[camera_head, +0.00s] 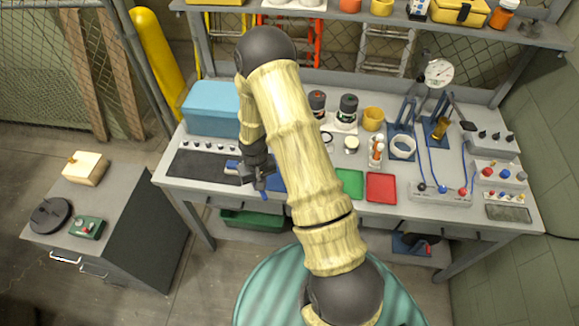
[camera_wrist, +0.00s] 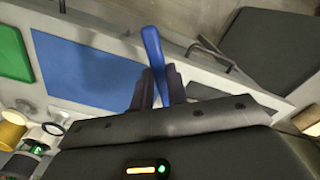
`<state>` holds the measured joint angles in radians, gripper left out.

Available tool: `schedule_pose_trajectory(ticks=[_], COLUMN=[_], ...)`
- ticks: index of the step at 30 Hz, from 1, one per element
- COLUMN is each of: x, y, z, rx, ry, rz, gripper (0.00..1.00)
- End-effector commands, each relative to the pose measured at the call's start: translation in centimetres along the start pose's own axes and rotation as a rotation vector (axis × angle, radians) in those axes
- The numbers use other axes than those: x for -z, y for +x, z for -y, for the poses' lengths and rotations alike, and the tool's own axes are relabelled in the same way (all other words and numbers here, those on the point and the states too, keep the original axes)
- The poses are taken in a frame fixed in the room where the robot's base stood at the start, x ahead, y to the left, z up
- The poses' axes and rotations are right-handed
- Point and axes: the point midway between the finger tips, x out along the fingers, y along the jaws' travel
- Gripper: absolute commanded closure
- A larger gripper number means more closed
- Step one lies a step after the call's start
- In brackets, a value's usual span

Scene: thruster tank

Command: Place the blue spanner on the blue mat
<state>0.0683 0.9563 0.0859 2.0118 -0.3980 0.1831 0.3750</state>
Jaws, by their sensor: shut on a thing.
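My gripper (camera_head: 262,184) is at the front edge of the workbench, just left of the blue mat (camera_head: 277,180). It is shut on the blue spanner (camera_head: 264,195), whose end shows below the fingers. In the wrist view the blue spanner (camera_wrist: 154,52) sticks out from between my gripper's two dark fingers (camera_wrist: 157,88). The blue mat (camera_wrist: 85,70) lies flat in that view, left of the spanner, with bare surface. My arm covers part of the mat in the head view. The spanner's gripped part is hidden by the fingers.
A green mat (camera_head: 349,184) and a red mat (camera_head: 381,187) lie to the right. A dark mat (camera_head: 205,168) and a light blue box (camera_head: 211,108) are to the left. Mugs and jars, such as a yellow mug (camera_head: 373,118), stand behind the mats.

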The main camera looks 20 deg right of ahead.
Motion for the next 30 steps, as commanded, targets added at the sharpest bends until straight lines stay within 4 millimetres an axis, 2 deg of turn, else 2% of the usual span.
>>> schedule_pose_trajectory(ticks=[10,14,17,22,27,30], x=[0.1,0.5,1.2,2.2,2.1,1.8], y=[0.0,0.3,0.3,-0.2,-1.5,-2.2], z=[0.2,-0.9,-2.9,-8.2,-13.2,-14.8], rx=[0.000,0.000,0.000,0.000,0.000,0.001], ry=[-0.007,-0.013,-0.030,-0.085,-0.148,-0.177], rz=[-0.001,-0.002,-0.006,-0.010,-0.008,-0.006], gripper=[1.00,1.00,1.00,1.00,1.00,1.00])
